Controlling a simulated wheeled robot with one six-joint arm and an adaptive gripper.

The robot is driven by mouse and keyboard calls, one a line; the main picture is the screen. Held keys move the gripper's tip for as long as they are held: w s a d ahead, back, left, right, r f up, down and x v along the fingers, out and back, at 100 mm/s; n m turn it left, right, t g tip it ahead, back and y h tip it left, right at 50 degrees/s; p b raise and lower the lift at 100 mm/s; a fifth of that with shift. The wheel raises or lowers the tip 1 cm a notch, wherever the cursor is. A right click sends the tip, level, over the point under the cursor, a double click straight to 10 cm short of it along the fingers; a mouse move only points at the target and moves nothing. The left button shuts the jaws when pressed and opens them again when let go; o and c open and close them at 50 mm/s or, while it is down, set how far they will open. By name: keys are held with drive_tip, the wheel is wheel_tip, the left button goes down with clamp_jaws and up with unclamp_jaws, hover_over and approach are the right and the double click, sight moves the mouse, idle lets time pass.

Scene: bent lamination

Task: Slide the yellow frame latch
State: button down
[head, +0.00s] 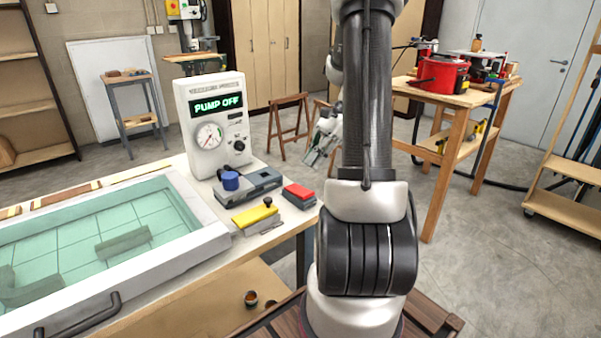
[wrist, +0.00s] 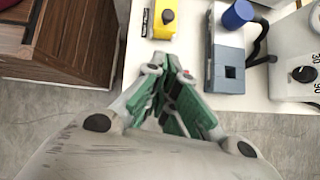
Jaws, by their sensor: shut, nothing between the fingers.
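The yellow latch (head: 254,216) is a yellow bar with a black knob, on a grey base at the right end of the white table, beside the frame's corner. It also shows at the top of the wrist view (wrist: 165,20), partly cut off. My gripper (head: 319,152) is in the air beyond the table's right end, apart from the latch. In the wrist view my gripper (wrist: 178,68) is shut and empty, its fingers pointing toward the table edge. The frame (head: 215,235) is white-rimmed with a translucent green sheet inside.
A control box (head: 212,125) reads "PUMP OFF" and has a dial. Before it stands a grey block (head: 262,182) with a blue cap (head: 230,181). A red-topped block (head: 299,191) sits at the table's right edge.

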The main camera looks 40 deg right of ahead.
sight(269, 200)
drive_tip(key=x, duration=0.8)
drive_tip(key=shift+a+f, duration=0.25)
drive_tip(key=shift+a, duration=0.05)
drive_tip(key=shift+w+a+f, duration=0.1)
drive_tip(key=shift+a+f, duration=0.05)
drive_tip(key=shift+a, duration=0.45)
drive_tip(key=shift+w+a+f, duration=0.1)
drive_tip(key=shift+a, duration=0.55)
drive_tip(key=shift+a+f, duration=0.2)
drive_tip(key=shift+a, duration=0.5)
drive_tip(key=a, duration=0.4)
drive_tip(key=shift+a, duration=0.1)
